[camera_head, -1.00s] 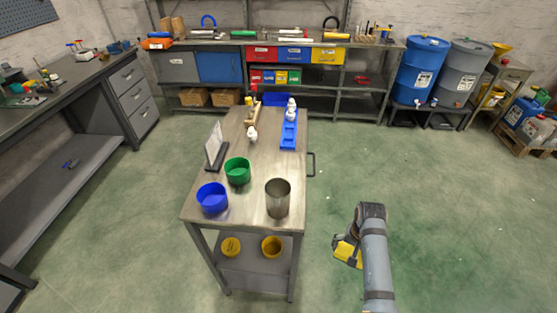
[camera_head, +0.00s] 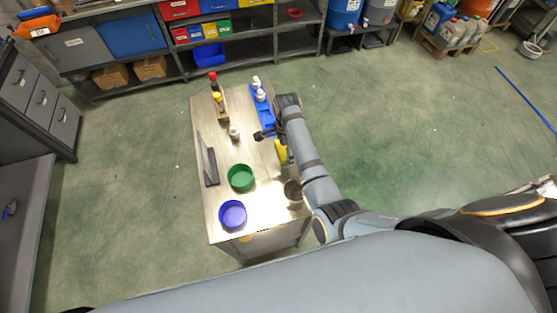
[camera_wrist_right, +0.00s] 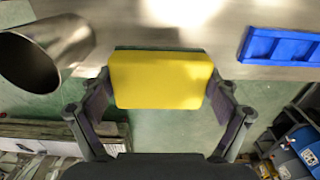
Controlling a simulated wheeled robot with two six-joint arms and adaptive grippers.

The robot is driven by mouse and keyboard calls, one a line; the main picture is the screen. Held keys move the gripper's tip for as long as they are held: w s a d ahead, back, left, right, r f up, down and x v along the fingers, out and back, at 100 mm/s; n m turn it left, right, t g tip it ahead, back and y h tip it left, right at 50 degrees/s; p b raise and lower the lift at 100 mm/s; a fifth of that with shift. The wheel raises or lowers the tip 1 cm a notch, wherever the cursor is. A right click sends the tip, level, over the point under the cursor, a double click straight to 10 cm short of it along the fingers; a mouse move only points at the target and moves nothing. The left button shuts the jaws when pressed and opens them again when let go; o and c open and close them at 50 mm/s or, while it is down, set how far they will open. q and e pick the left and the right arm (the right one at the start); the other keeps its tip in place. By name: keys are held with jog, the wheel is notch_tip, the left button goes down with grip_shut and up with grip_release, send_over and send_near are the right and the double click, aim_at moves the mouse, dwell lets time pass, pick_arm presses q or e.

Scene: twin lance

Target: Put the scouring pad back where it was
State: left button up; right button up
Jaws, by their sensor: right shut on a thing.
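The yellow scouring pad (camera_head: 281,152) is at the right edge of the steel table (camera_head: 228,180) in the head view. My right gripper (camera_wrist_right: 160,95) is shut on it, one finger on each side. The pad (camera_wrist_right: 161,80) also shows in the right wrist view, with a thin dark edge along its far side. It is between the steel cup (camera_wrist_right: 45,58) and the blue tray (camera_wrist_right: 285,47). I cannot tell whether the pad touches the tabletop. My left gripper is not in view.
A green bowl (camera_head: 240,177) and a blue bowl (camera_head: 232,214) stand on the table's near half. White bottles (camera_head: 258,90) stand on the tray.

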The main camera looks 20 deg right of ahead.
jog(key=f, duration=0.3)
jog(key=shift+s+d+f, duration=0.35)
jog(key=shift+s+d, duration=0.05)
jog(key=shift+w+f+b, duration=0.1)
jog(key=shift+f+b, duration=0.5)
jog(key=shift+f, duration=0.35)
jog(key=shift+w+a+f, duration=0.15)
jog(key=shift+a, duration=0.05)
jog(key=shift+w+a, duration=0.1)
notch_tip(320, 180, down, 3)
jog(key=b, duration=0.3)
jog(key=shift+f+b, duration=0.2)
jog(key=shift+b, duration=0.2)
jog(key=shift+s+f+b, duration=0.2)
jog(key=shift+f+b, duration=0.05)
jog(key=shift+b, duration=0.05)
jog(key=shift+r, duration=0.25)
jog(key=shift+c, duration=0.6)
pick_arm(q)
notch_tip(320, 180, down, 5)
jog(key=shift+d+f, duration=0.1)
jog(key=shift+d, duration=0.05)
pick_arm(e)
jog(key=o, duration=1.3)
jog(key=shift+w, duration=0.1)
